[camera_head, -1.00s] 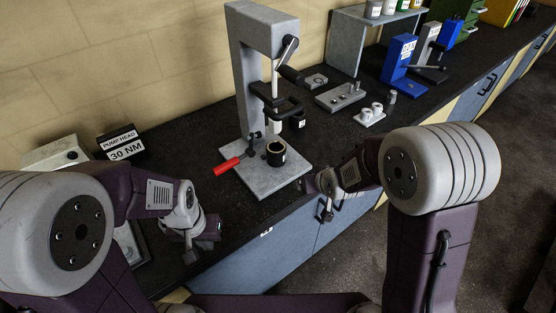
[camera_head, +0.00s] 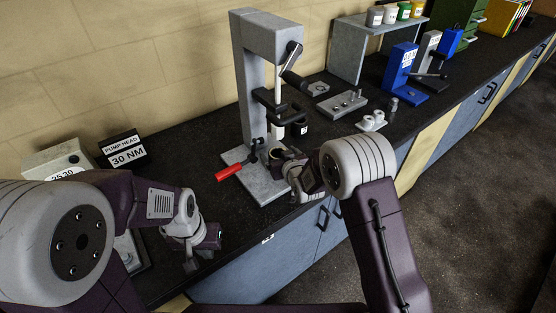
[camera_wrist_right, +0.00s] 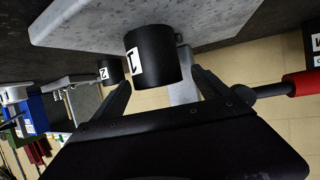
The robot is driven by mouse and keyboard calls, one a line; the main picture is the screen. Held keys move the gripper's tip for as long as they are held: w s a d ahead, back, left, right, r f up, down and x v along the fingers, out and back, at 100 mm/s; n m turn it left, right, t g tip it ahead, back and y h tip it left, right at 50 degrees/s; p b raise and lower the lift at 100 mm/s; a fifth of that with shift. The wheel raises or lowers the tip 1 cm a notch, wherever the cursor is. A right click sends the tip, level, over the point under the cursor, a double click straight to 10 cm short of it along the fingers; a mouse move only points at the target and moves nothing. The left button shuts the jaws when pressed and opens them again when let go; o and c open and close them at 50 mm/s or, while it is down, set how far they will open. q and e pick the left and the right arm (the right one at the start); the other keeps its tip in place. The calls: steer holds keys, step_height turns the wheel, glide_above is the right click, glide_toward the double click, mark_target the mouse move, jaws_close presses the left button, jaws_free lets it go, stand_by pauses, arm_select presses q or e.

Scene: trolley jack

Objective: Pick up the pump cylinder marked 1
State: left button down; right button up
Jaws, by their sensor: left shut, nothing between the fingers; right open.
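The black pump cylinder marked 1 (camera_wrist_right: 150,58) stands on the grey base plate of the press, with its white label in the right wrist view. In the head view the cylinder (camera_head: 277,148) is partly hidden by my right gripper (camera_head: 284,162). My right gripper (camera_wrist_right: 162,78) is open, its fingers on either side of the cylinder's near part. I cannot tell whether they touch it. My left gripper (camera_head: 199,243) is shut and empty over the front left of the bench.
A second black cylinder marked 2 (camera_wrist_right: 110,72) stands behind. The grey press (camera_head: 247,85) rises behind the first cylinder, with a red-handled lever (camera_head: 230,172) at left. A torque box (camera_head: 122,150) stands at the back left.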

mark_target(276, 150)
steer(key=p+x, duration=0.1)
steer(key=x, duration=0.3)
steer(key=shift+w+f, duration=0.15)
steer(key=shift+w, duration=0.05)
steer(key=shift+s, duration=0.1)
jaws_close()
steer(key=shift+r, duration=0.3)
